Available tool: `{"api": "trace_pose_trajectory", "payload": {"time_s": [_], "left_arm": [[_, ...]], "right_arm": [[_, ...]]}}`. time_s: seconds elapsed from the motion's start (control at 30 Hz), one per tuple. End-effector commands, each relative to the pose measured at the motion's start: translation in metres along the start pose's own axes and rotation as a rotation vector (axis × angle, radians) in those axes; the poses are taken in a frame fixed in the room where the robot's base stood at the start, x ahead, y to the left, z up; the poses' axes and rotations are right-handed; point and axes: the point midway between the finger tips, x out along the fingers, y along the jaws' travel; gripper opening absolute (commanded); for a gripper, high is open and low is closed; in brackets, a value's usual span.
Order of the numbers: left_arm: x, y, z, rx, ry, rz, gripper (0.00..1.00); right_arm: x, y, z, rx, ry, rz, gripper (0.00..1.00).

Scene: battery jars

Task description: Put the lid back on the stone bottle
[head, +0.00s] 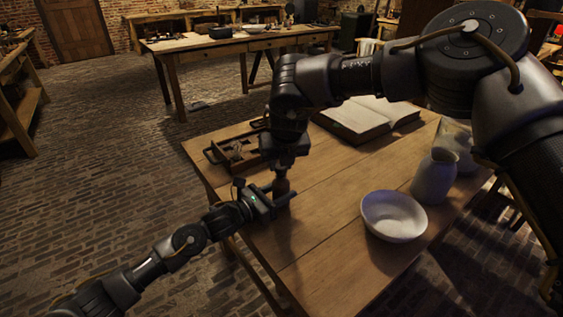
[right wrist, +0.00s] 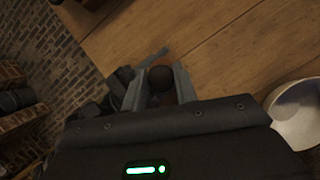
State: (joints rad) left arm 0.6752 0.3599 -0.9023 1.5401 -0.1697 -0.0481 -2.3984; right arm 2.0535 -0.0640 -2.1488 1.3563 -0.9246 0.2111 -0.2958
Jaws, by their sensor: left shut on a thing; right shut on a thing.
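The stone bottle (head: 282,187) is a small brownish upright shape near the table's left edge in the head view, mostly hidden by my grippers. My left gripper (head: 277,200) is shut on it from the left, low down. My right gripper (head: 281,169) points down from directly above and is shut on the lid. In the right wrist view the lid (right wrist: 161,77) is a dark round piece between the two fingers. Whether the lid touches the bottle's mouth I cannot tell.
A wooden tray (head: 216,155) with small items lies just behind the grippers. An open book (head: 352,118) lies at the back. A white bowl (head: 393,219) and a pale jug (head: 434,180) stand to the right. The table's front middle is clear.

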Motion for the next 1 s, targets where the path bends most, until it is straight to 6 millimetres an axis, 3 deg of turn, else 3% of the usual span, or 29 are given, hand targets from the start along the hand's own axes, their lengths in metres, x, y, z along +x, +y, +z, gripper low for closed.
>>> {"api": "trace_pose_trajectory", "payload": {"time_s": [0.73, 0.77, 0.93, 1.0], "left_arm": [[0.0, 0.0, 0.0, 0.0, 0.0, 0.0, 0.02], [0.0, 0.0, 0.0, 0.0, 0.0, 0.0, 0.02], [0.0, 0.0, 0.0, 0.0, 0.0, 0.0, 0.02], [0.0, 0.0, 0.0, 0.0, 0.0, 0.0, 0.02]], "right_arm": [[0.012, 0.0, -0.005, 0.001, 0.0, -0.001, 0.08], [0.011, 0.0, -0.005, 0.001, 0.0, -0.001, 0.31], [0.011, 0.0, -0.005, 0.001, 0.0, -0.001, 0.53], [0.011, 0.0, -0.005, 0.001, 0.0, -0.001, 0.54]]}}
